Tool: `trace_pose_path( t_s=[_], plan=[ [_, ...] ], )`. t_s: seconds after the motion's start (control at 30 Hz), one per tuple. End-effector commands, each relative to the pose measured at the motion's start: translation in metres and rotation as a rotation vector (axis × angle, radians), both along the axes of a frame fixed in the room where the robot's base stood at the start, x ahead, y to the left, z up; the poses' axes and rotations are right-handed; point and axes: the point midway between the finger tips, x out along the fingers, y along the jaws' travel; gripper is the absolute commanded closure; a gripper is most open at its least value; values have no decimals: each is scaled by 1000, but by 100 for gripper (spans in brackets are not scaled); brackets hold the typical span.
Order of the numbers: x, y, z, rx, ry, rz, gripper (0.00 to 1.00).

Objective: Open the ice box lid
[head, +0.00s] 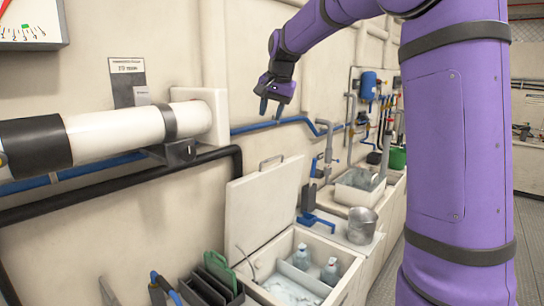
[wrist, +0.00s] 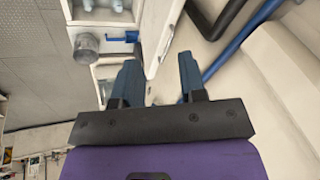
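The ice box lid (head: 262,205) is a flat cream panel with a small bar handle (head: 271,161) on its top edge. It stands raised and tilted back toward the wall behind the box. The ice box (head: 347,283) is uncovered, with pale ice and bottles inside. My gripper (head: 271,110) is above the lid, apart from it, with its fingers pointing down. In the wrist view the two blue fingers (wrist: 160,82) are spread with nothing between them. The lid (wrist: 158,28) shows there beyond the fingertips.
A metal bucket (head: 362,225) stands on the counter beside the box, near a blue bracket (head: 318,222). A sink (head: 358,186) lies farther back. A large white pipe (head: 120,132) and dark and blue pipes run along the wall. Dark bins (head: 212,285) stand left of the box.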

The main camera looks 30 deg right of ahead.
Motion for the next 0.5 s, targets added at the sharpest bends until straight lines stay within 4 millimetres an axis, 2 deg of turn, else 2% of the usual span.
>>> trace_pose_path(
  t_s=[0.03, 0.2, 0.4, 0.5],
  plan=[
    [22, -13, -9, 21, 11, -39, 62],
    [82, -52, -36, 90, 30, -170, 62],
    [136, -97, -76, 166, 50, -309, 62],
    [153, -114, -92, 193, 56, -360, 62]
  ],
)
